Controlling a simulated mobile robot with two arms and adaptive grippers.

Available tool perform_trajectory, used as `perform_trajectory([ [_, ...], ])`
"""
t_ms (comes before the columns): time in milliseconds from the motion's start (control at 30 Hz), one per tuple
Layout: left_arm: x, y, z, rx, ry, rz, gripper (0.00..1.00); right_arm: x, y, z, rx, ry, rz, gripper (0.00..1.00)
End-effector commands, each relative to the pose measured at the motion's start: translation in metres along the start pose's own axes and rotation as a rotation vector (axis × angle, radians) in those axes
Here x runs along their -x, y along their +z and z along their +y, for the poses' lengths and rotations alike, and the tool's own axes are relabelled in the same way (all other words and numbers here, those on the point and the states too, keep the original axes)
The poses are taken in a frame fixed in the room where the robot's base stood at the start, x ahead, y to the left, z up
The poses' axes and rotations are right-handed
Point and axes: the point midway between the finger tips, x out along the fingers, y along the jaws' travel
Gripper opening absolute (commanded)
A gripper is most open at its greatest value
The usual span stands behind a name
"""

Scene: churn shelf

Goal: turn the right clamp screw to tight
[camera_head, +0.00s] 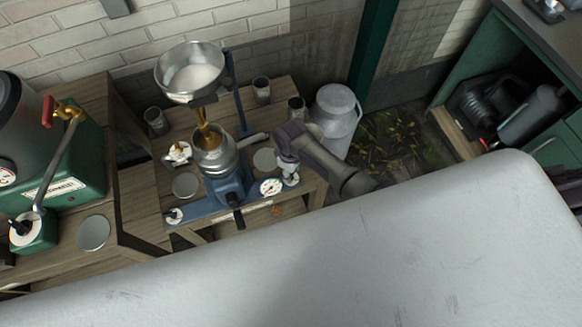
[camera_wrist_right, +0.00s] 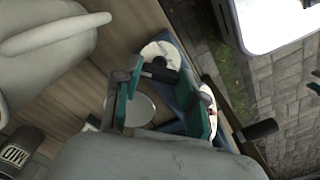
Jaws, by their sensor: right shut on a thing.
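The blue machine (camera_head: 228,190) stands on the wooden bench, with a round white gauge (camera_head: 271,187) on the right of its base. The right clamp screw (camera_head: 291,180) is a small pale knob at the right end of the blue base, right of the gauge. My right gripper (camera_head: 288,167) reaches in from the right and is at this screw. In the right wrist view its green fingers (camera_wrist_right: 163,85) are around a dark and pale part, the right clamp screw (camera_wrist_right: 161,55); the grip partly hides it. A matching pale screw (camera_head: 174,215) is at the base's left end. My left gripper is not in view.
A steel bowl (camera_head: 191,72) is above the machine. Metal cups (camera_head: 262,90) stand on the bench behind. A grey milk can (camera_head: 336,115) stands just behind my right arm. A green machine with a brass tap (camera_head: 68,110) is at the left.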

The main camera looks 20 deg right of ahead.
Motion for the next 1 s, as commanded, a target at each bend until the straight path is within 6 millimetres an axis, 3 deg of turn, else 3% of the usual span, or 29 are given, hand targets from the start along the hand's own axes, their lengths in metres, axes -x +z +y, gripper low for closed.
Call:
perform_trajectory([
  [500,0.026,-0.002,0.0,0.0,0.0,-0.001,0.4,0.002,-0.002,-0.001,-0.469,-0.002,0.002,0.07],
  [1000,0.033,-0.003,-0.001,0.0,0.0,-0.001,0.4,0.001,-0.002,0.0,-0.702,-0.001,0.004,0.07],
])
